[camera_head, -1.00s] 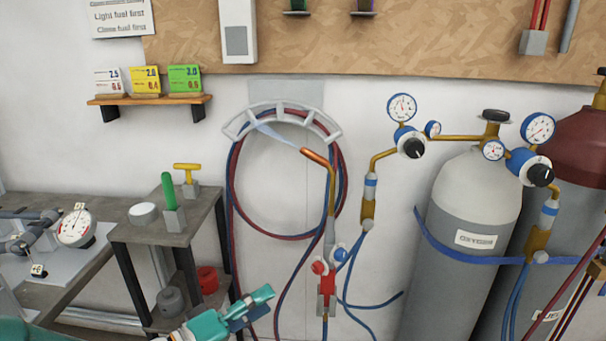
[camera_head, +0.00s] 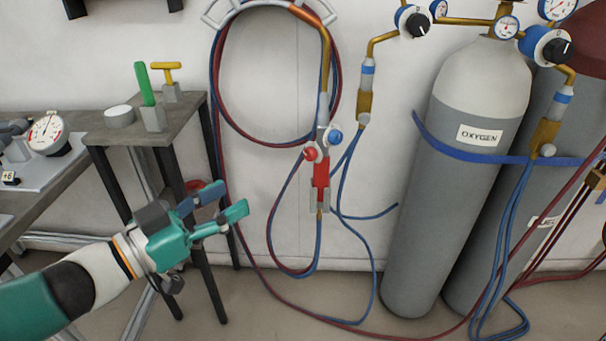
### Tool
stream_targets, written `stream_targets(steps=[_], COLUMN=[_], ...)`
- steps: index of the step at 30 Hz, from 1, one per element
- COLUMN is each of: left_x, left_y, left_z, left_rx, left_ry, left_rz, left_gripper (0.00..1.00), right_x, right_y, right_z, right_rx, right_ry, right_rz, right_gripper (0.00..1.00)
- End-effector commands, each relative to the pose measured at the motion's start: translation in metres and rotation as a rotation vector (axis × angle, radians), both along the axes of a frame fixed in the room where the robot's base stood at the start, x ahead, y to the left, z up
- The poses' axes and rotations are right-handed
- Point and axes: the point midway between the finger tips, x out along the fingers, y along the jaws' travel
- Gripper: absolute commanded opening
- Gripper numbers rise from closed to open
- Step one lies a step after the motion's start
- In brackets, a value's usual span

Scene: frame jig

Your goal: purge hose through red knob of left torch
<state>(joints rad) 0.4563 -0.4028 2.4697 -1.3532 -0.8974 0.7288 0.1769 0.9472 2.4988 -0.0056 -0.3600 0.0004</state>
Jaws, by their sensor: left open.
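The left torch (camera_head: 322,110) hangs upright on the wall, with a brass tube, a copper tip at the top and a red lower body. Its red knob (camera_head: 310,154) is on the left side and a blue knob (camera_head: 335,136) on the right. Red and blue hoses (camera_head: 270,227) run down from it. My left gripper (camera_head: 230,203) is open and empty, to the left of and below the red knob, apart from it, with its fingers pointing right. My right gripper is not in view.
A small side table (camera_head: 190,112) stands behind my left gripper. The grey oxygen cylinder (camera_head: 428,190) with a blue strap stands to the right. A coiled hose hangs behind the torch. Hoses lie across the floor.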

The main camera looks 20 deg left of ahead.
Motion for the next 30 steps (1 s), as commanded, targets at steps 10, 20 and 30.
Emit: stream_targets(steps=[10,20,30], left_x=[0.032,0.096,0.144], left_y=[-0.017,-0.048,-0.070], left_z=[-0.002,-0.003,-0.001], left_rx=[-0.005,-0.004,-0.005], left_ry=[0.001,0.002,0.003], left_rz=[-0.009,-0.007,-0.003], left_gripper=[0.52,0.52,0.52], right_x=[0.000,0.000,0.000], right_y=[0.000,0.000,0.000], right_z=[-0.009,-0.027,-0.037], right_rx=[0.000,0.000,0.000], right_ry=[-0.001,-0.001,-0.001], right_rz=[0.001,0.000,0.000], right_gripper=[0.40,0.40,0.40])
